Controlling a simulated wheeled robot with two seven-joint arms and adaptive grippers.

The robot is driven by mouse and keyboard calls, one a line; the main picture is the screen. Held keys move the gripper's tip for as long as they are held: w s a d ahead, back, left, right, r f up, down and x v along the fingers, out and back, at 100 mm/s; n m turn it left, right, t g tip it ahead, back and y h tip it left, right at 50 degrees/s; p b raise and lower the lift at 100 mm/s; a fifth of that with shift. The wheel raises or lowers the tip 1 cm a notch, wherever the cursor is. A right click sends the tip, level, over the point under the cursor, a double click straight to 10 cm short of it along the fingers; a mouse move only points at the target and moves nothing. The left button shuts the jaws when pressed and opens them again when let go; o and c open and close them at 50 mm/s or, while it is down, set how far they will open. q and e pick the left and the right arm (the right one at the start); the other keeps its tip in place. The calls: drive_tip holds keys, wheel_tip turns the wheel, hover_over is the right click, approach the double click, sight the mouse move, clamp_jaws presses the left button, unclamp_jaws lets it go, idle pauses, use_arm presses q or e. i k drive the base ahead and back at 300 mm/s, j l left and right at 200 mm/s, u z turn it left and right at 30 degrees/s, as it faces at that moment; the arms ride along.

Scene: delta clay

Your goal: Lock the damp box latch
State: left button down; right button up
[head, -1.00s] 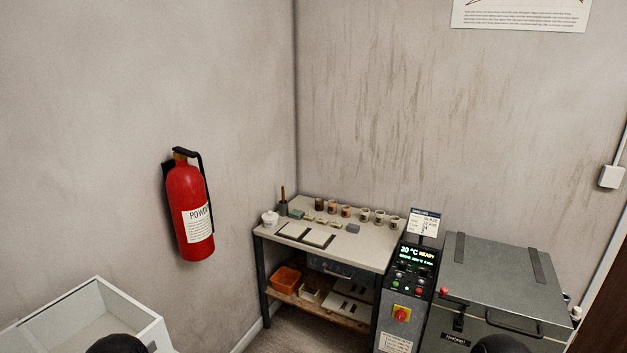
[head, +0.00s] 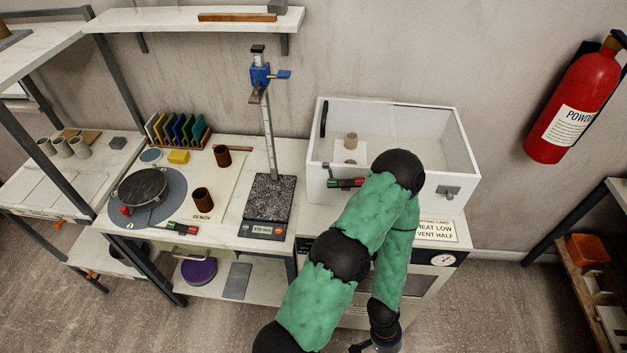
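The white damp box (head: 322,185) stands on a white cabinet at right of centre in the head view, with its inside visible from above. A small grey latch (head: 447,193) is on the right part of its front wall; I cannot tell its exact position. My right gripper is out of view.
A small cup (head: 351,140) stands inside the box. Left of the box are a scale (head: 267,229) with a blue-headed stand, a turntable (head: 141,188) and brown cups. A fire extinguisher (head: 571,110) hangs on the wall at right.

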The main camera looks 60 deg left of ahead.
sight(332, 182)
drive_tip(key=u, duration=1.7)
drive_tip(key=k+l+u, duration=0.1)
drive_tip(key=u, duration=0.25)
drive_tip(key=l, duration=0.1)
